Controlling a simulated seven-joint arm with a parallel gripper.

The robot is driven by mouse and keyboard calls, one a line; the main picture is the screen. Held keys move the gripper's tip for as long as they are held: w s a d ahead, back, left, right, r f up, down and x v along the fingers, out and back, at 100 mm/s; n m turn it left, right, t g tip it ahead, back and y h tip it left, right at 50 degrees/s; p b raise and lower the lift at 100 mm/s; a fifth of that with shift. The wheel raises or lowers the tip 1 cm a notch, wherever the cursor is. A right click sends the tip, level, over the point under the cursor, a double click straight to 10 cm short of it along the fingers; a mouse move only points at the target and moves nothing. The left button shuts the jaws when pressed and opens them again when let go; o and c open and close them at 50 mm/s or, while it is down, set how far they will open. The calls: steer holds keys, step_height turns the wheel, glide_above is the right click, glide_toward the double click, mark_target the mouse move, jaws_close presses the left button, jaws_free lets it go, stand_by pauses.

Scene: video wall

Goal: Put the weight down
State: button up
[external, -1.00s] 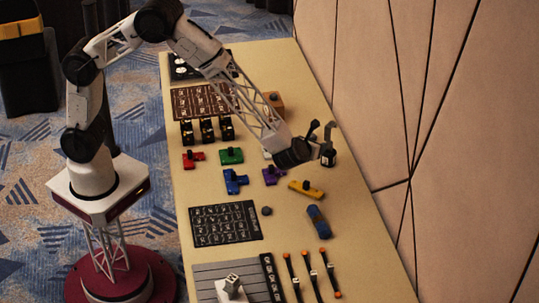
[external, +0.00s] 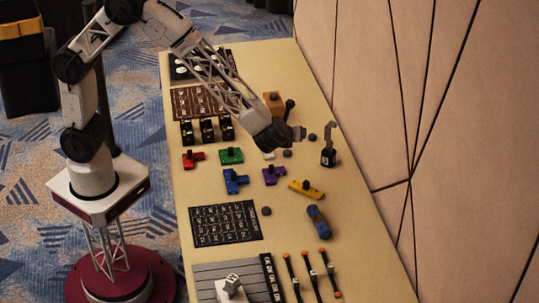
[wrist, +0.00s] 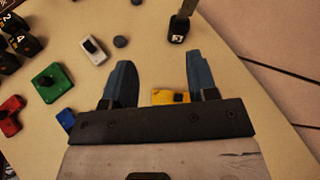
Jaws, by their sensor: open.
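The weight (external: 328,157), a small dark block with a white label and a grey hook rising from it, stands upright on the table near the wall side. It also shows at the top of the wrist view (wrist: 176,32), beyond my fingers. My gripper (external: 300,133) is up and to the left of the weight in the external view, apart from it. In the wrist view my gripper (wrist: 158,75) has its two blue-grey fingers spread with nothing held between them. A yellow piece (wrist: 170,97) shows below, past the finger gap.
The beige table (external: 350,240) carries green (external: 231,156), red, blue, purple and yellow (external: 306,189) knobbed pieces. Small dark discs (external: 266,211) and a blue cylinder (external: 318,222) lie around. A panelled wall (external: 420,110) runs along the right. Bare tabletop surrounds the weight.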

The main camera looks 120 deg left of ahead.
steer(key=s+d+r+n+t+h, duration=0.1)
steer(key=s+d+r+n+h, duration=0.35)
steer(key=s+d+r, duration=0.65)
steer(key=s+d+r+n+t+h, duration=0.1)
steer(key=s+d+r+n+h, duration=0.4)
steer(key=s+d, duration=1.1)
steer(key=s+d+n+t+h, duration=0.1)
steer(key=s+d+n, duration=0.3)
steer(key=s+d, duration=0.7)
steer(key=shift+d+n+h, duration=0.2)
steer(key=shift+n+h, duration=0.15)
steer(key=shift+h, duration=0.5)
